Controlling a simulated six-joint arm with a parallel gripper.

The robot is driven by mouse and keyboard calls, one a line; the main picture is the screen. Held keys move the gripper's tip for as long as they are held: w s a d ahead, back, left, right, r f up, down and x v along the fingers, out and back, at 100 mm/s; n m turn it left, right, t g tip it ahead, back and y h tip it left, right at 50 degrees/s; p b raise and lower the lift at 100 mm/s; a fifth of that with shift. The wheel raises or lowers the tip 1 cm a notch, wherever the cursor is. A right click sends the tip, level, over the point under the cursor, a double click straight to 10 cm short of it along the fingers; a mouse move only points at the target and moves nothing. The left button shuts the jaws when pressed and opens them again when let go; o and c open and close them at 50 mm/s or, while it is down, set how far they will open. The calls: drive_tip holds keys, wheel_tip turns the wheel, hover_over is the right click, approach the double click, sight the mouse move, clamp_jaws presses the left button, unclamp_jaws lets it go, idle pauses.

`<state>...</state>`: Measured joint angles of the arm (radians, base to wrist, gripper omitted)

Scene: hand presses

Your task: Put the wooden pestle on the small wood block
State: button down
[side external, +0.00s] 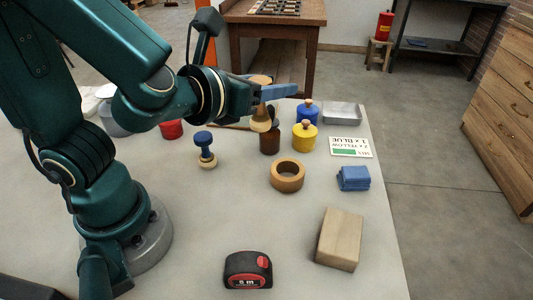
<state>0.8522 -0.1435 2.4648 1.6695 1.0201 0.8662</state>
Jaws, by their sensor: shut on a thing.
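The wooden pestle (260,121) hangs upright from my gripper (265,93), its pale rounded end pointing down. My gripper's blue-grey fingers are shut on its shaft, and its upper end shows just above them. The lower end overlaps a brown jar (269,144) in the picture; I cannot tell whether it is above, in front of or touching it. The small wood block (340,239) lies on the table at the front right, well away from my gripper, with its top bare.
Yellow (304,137) and blue (307,112) lidded jars stand right of the brown jar. A blue-topped stamp (205,150) is left; a tape measure (248,270) is in front.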

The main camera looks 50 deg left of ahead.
drive_tip(key=s+a+f+n+g+y, duration=0.6)
drive_tip(key=s+f+n+g+y, duration=0.2)
drive_tip(key=s+n+g+y, duration=0.4)
drive_tip(key=s+d+f+n+g+h, duration=0.2)
drive_tip(key=s+d+n+g+h, duration=0.75)
drive_tip(key=n+g, duration=0.75)
drive_tip(key=w+d+r+n+t+h, duration=0.35)
drive_tip(key=w+d+n+h, duration=0.6)
drive_tip(key=h, duration=0.45)
drive_tip(key=w+a+r+n+t+h, duration=0.1)
drive_tip(key=w+r+n+t+h, duration=0.2)
drive_tip(key=w+n+t, duration=0.35)
drive_tip(key=w+a+r+n+t+h, duration=0.2)
drive_tip(key=w+r+n+t+h, duration=0.15)
drive_tip(key=w+n+t, duration=0.35)
drive_tip(key=g, duration=0.2)
hover_over(356, 245)
drive_tip(key=shift+m, duration=0.4)
drive_tip(key=shift+f, duration=5.9)
drive_tip(key=shift+f, duration=0.1)
